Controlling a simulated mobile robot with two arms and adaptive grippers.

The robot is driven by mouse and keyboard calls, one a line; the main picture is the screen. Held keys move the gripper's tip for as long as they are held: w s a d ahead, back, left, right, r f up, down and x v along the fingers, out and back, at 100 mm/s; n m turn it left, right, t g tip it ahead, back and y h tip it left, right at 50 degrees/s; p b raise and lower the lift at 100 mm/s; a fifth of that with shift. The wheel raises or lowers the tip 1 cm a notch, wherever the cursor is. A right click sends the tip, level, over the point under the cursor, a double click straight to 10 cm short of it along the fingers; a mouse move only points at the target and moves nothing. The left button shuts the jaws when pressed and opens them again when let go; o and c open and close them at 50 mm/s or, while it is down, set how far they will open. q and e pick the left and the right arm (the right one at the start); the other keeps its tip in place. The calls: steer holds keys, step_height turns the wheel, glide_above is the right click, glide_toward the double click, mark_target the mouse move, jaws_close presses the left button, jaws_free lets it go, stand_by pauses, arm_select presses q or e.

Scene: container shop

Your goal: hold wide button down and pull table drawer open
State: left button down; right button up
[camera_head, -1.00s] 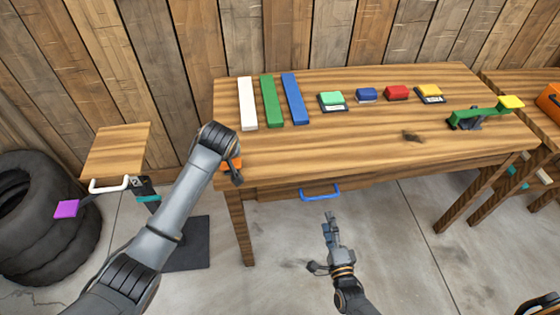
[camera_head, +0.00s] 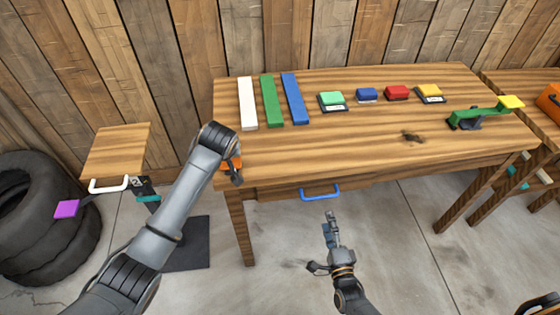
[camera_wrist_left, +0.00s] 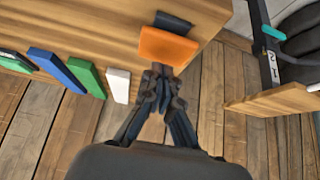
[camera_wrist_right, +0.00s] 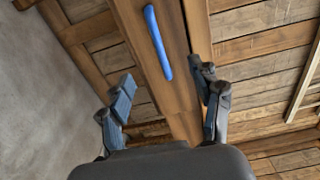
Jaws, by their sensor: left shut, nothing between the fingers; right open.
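The wide button, an orange block on a dark base, sits at the table's left edge; it shows in the left wrist view (camera_wrist_left: 168,46) and, partly hidden by my arm, in the head view (camera_head: 234,162). My left gripper (camera_wrist_left: 162,74) is shut and empty, its tips at the button's near edge; contact is unclear. The drawer (camera_head: 352,187) is under the tabletop and looks shut. Its blue bar handle (camera_head: 320,193) also shows in the right wrist view (camera_wrist_right: 158,42). My right gripper (camera_head: 330,222) is open below and in front of the handle, which lies ahead of its fingers (camera_wrist_right: 165,80).
On the table (camera_head: 350,145) stand white (camera_head: 247,103), green (camera_head: 270,101) and blue (camera_head: 295,99) blocks, several small coloured buttons and a green lever (camera_head: 478,116). A small side table (camera_head: 116,150) and tires (camera_head: 45,225) are at left. Floor before the drawer is clear.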

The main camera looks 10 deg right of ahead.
mark_target(322, 196)
arm_select(q)
steer(key=shift+s+f, duration=0.1)
steer(key=shift+f, duration=1.45)
arm_select(e)
steer(key=shift+s+r, duration=0.1)
steer(key=c, duration=0.6)
arm_select(q)
steer(key=shift+f, duration=0.1)
arm_select(e)
steer(key=w+g, duration=0.1)
steer(key=w, duration=0.4)
steer(key=w+g, duration=0.1)
steer(key=w, duration=0.4)
steer(key=shift+w+d, duration=0.1)
steer(key=shift+d, duration=0.1)
steer(key=shift+c, duration=0.3)
jaws_close()
